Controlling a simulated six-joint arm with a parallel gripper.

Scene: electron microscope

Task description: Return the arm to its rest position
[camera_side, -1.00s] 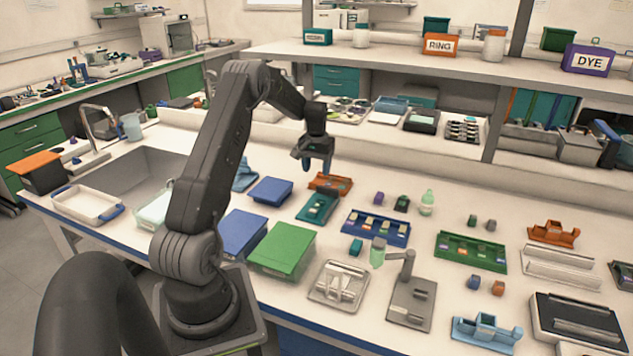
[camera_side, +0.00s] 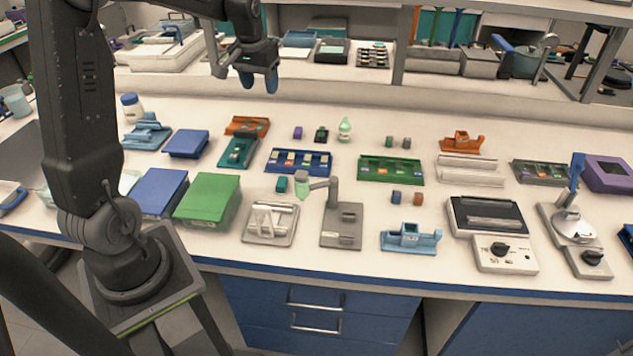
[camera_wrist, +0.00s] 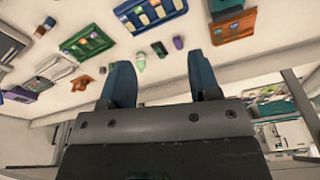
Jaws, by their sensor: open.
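My gripper (camera_side: 258,79) hangs high above the back of the bench in the side view, its fingers pointing down. In the wrist view my gripper (camera_wrist: 165,85) shows two blue fingers spread apart with nothing between them. It is open and empty, clear of everything on the bench. My arm stands at the left of the side view, raised and bent at the top.
Below lie a blue tray (camera_side: 274,168) and a green tray (camera_side: 372,178) with small blocks, an orange holder (camera_side: 247,125), a green box (camera_side: 207,198) and a grey stand (camera_side: 341,232). The shelf (camera_side: 470,94) runs behind. The air around the gripper looks free.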

